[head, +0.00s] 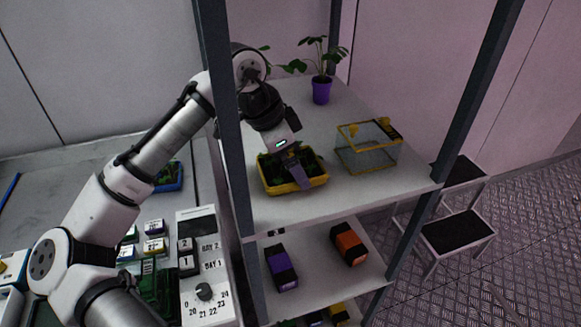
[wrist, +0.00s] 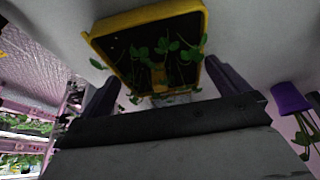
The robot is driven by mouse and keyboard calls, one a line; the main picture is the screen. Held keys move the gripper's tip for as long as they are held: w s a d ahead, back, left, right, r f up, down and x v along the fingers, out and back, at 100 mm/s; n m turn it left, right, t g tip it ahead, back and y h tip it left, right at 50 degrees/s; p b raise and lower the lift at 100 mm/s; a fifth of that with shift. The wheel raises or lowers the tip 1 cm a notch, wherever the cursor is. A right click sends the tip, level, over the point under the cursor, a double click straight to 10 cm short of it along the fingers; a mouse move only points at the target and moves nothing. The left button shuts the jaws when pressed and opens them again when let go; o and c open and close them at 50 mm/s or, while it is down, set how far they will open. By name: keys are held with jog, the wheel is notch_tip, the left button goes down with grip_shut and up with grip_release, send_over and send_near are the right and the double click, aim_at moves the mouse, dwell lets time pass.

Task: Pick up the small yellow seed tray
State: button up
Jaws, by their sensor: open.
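The small yellow seed tray (head: 274,189) holds dark soil and green seedlings and sits on the upper white shelf (head: 345,190). In the wrist view the tray (wrist: 150,17) is at the top centre, tilted in the picture, with its near side close to the fingers. My gripper (head: 284,167) points down over the tray in the head view, one finger crossing in front of its right part. In the wrist view my gripper (wrist: 163,74) has its fingers spread wide at either side of the tray's near end, with seedlings showing between them. I cannot tell whether either finger touches the tray.
A clear box with yellow edges (head: 366,158) stands right of the tray. A plant in a purple pot (head: 321,91) stands behind. Dark rack posts (head: 232,150) flank the shelf. Purple (head: 281,268) and orange (head: 349,244) boxes lie below. A step stool (head: 458,232) stands right.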

jog(key=shift+c, duration=0.4)
jog(key=c, duration=0.7)
jog(key=shift+r, duration=0.15)
notch_tip(320, 180, up, 10)
jog(key=shift+f+b, duration=0.15)
jog(key=shift+b, duration=0.75)
jog(key=shift+a, duration=0.1)
